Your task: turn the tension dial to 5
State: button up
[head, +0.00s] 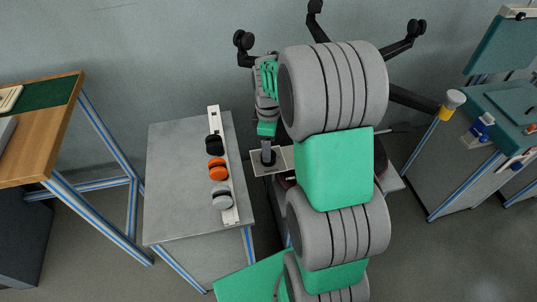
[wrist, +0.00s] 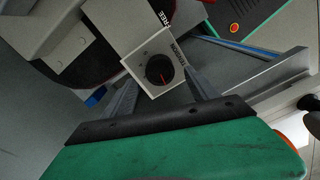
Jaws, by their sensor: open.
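The tension dial (wrist: 160,70) is a round black knob with a red pointer line on a pale square plate (wrist: 142,50). The pointer slants down and slightly right in the wrist view; scale numbers are too small to read. My gripper (wrist: 163,82) is open, its two grey fingers reaching toward the plate on either side of the dial; I cannot tell whether they touch it. In the head view my gripper (head: 268,155) points down over the pale plate (head: 257,164), and the dial is hidden there.
A grey bench (head: 180,180) at left carries a white rail with black, orange and grey knobs. A wooden table (head: 50,125) stands further left. Chair legs with casters (head: 415,28) rise behind my arm.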

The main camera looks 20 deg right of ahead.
notch_tip(320, 180, down, 4)
jog(key=shift+f, duration=0.25)
jog(key=shift+c, duration=0.5)
jog(key=c, duration=1.3)
jog(key=shift+o, duration=0.2)
